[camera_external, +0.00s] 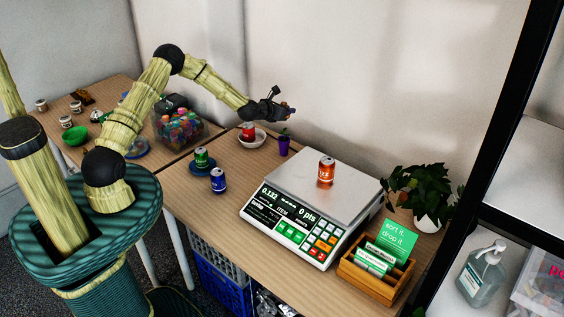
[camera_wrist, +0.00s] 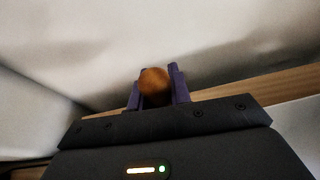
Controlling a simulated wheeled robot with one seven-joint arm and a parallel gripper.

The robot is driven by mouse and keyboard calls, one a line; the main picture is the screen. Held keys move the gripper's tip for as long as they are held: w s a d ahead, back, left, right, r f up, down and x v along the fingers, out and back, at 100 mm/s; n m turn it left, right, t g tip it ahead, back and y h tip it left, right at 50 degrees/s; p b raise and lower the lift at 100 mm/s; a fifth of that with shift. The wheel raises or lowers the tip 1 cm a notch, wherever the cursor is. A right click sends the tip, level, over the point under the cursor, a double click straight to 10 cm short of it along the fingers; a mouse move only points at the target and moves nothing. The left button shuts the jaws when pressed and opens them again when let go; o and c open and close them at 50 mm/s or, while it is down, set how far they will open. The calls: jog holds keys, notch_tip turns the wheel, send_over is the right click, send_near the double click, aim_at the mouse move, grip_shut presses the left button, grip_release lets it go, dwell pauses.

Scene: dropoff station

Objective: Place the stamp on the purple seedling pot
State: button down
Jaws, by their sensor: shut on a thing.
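My gripper (camera_external: 287,109) is in the air over the back of the wooden table, above and close to the purple seedling pot. In the wrist view my gripper (camera_wrist: 155,90) has its two purple fingers closed on a round brown wooden thing, likely the stamp (camera_wrist: 154,80); only its rounded end shows. The purple seedling pot (camera_external: 283,147) stands upright on the table with a small green seedling in it, left of the scale. The pot does not show in the wrist view.
A wall rises behind.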

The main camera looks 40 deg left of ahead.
jog(key=shift+w+r, duration=0.15)
jog(key=shift+r, duration=0.05)
jog(key=p, duration=0.1)
send_over(287, 137)
jog(key=shift+f, duration=3.15)
jog(key=shift+f+p, duration=0.3)
jog(key=shift+f, duration=1.6)
jog(key=c, duration=1.3)
grip_release()
jog(key=shift+f, duration=0.1)
